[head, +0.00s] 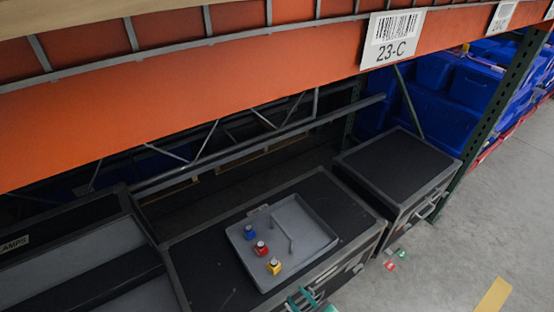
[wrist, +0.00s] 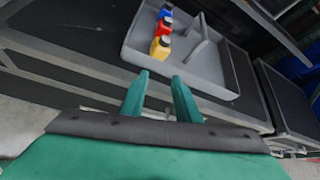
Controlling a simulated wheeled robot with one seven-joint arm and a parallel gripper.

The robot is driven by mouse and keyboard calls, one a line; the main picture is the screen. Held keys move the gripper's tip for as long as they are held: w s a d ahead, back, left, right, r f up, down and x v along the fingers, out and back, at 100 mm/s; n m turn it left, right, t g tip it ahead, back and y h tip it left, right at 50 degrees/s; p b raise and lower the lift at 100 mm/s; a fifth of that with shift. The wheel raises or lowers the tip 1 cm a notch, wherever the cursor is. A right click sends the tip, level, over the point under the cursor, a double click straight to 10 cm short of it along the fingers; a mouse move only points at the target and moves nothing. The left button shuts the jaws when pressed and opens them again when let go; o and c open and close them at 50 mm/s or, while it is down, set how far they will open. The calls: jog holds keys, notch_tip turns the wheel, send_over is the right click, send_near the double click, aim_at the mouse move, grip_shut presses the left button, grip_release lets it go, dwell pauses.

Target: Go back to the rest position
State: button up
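My gripper (wrist: 160,80) shows in the wrist view with its two green fingers apart and nothing between them. In the head view only a small part of my gripper (head: 304,299) shows at the bottom edge, in front of the black case. A grey tray (head: 310,258) with a raised handle bar lies on the case. In its left part stand a blue bottle (head: 249,232), a red bottle (head: 261,248) and a yellow bottle (head: 274,266) in a row. In the wrist view the tray lies beyond the fingertips, apart from them.
An orange shelf beam (head: 230,95) with a 23-C label (head: 391,40) runs above the cases. A second black case (head: 395,165) stands to the right. Blue totes (head: 430,110) fill the shelf behind. Small red and green items (head: 402,253) lie on the floor. Open floor (head: 450,260) is at right.

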jog(key=s+a+f+n+h, duration=0.15)
jog(key=s+n+h, duration=0.35)
jog(key=s+n, duration=0.75)
jog(key=s+a+r+n+t, duration=0.2)
jog(key=s+r+n, duration=0.4)
jog(key=r+n, duration=0.1)
jog(key=s+a+r+n+t, duration=0.2)
jog(key=s+a+r+n, duration=0.1)
jog(key=s+r+n, duration=0.4)
notch_tip(320, 180, up, 2)
jog(key=shift+a+r+t, duration=0.2)
jog(key=shift+a+t, duration=0.05)
jog(key=shift+t, duration=0.15)
jog(key=shift+s, duration=0.1)
